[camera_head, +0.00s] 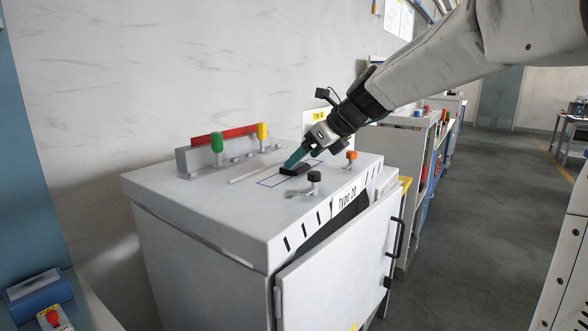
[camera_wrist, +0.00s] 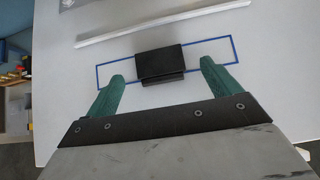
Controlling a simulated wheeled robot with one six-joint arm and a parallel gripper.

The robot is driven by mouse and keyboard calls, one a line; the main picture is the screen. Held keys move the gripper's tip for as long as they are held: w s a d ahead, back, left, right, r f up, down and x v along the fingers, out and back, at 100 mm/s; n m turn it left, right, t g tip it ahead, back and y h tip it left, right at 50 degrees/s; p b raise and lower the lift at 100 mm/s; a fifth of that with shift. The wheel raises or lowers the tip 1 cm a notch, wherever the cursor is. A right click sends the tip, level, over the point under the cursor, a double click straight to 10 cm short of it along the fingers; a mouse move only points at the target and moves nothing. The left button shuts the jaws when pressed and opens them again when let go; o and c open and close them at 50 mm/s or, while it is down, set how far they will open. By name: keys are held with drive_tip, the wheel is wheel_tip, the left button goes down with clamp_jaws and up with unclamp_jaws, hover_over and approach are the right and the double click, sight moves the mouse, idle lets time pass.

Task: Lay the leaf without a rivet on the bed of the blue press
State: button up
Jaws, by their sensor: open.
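My gripper (camera_head: 295,160) points down over the white cabinet top (camera_head: 160,185), with its green fingers at a dark block (camera_head: 297,169). In the wrist view the fingers are spread, one on each side of the dark block (camera_wrist: 160,63), with a visible gap on both sides. The block lies within a blue outlined rectangle (camera_wrist: 108,65). I cannot tell whether this block is a leaf, and no rivet can be made out on it. No blue press can be clearly identified.
A rail with a red bar (camera_head: 238,134), a green knob (camera_head: 217,142) and a yellow knob (camera_head: 262,132) stands behind. The cabinet door (camera_head: 345,262) is ajar. A blue box (camera_head: 38,295) sits lower left.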

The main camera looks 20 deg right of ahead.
sight(299, 166)
drive_tip(key=x, duration=0.3)
drive_tip(key=shift+w+a, duration=0.1)
drive_tip(key=shift+w, duration=0.05)
drive_tip(key=shift+r, duration=0.1)
drive_tip(key=c, duration=1.2)
wheel_tip(299, 166, up, 10)
